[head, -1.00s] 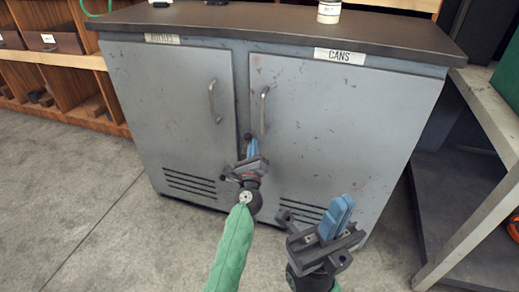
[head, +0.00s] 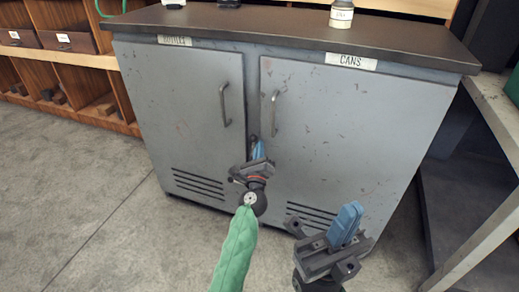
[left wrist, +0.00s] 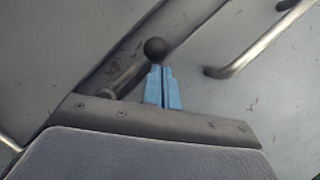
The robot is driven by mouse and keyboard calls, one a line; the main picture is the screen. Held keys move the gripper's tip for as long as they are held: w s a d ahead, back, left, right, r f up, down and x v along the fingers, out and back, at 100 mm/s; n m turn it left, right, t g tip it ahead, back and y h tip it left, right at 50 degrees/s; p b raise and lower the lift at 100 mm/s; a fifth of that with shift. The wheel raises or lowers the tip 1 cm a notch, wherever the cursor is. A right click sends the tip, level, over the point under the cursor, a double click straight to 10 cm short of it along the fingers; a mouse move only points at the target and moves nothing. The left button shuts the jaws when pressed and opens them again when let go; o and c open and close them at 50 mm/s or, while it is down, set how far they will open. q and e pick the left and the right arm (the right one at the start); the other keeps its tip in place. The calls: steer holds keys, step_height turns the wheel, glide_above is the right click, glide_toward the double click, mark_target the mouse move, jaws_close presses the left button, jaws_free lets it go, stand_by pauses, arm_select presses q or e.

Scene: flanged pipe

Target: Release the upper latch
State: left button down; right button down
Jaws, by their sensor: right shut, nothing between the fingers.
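The grey cabinet has a left door (head: 190,110) and a right door (head: 330,135). A dark lever with a black ball knob (left wrist: 155,48) sits at the seam between them, and its knob shows small in the head view (head: 252,138). I take this for the latch. My left gripper (head: 258,148) is at the seam, below the door handles. Its blue fingers (left wrist: 161,70) lie side by side, shut, with their tips just short of the knob; I cannot tell if they touch it. My right gripper (head: 349,208) is shut and empty, in front of the right door's lower part.
Bar handles stand on the left door (head: 224,104) and right door (head: 275,111). A label reading CANS (head: 351,61) is above the right door. A wooden shelf (head: 75,75) stands left, a grey bench (head: 495,115) right. The floor at left is clear.

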arm_select(q)
steer(key=b+v, duration=0.1)
steer(key=v, duration=0.6)
steer(key=shift+s, duration=0.35)
steer(key=shift+f, duration=0.1)
